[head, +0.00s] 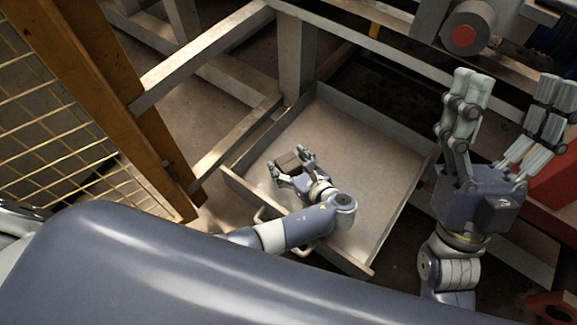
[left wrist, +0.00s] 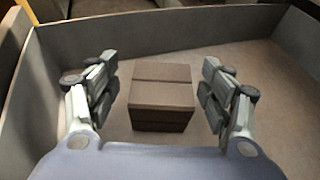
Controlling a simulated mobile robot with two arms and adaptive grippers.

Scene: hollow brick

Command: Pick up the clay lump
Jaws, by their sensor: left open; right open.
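The clay lump (head: 288,162) is a brown block lying in a shallow metal tray (head: 385,160). In the left wrist view the clay lump (left wrist: 161,95) sits between the two fingers, with a gap on each side. My left gripper (head: 289,162) is open, low in the tray, with its fingers on either side of the lump. It also shows in the left wrist view (left wrist: 160,92). Part of the lump is hidden by the fingers in the head view. My right gripper (head: 505,105) is open and empty, raised at the right, outside the tray.
The tray's low walls (left wrist: 180,28) surround the lump. A metal frame (head: 205,60) stands behind and left of the tray, with an orange post (head: 110,80) and wire mesh (head: 55,130) at far left. The right part of the tray is clear.

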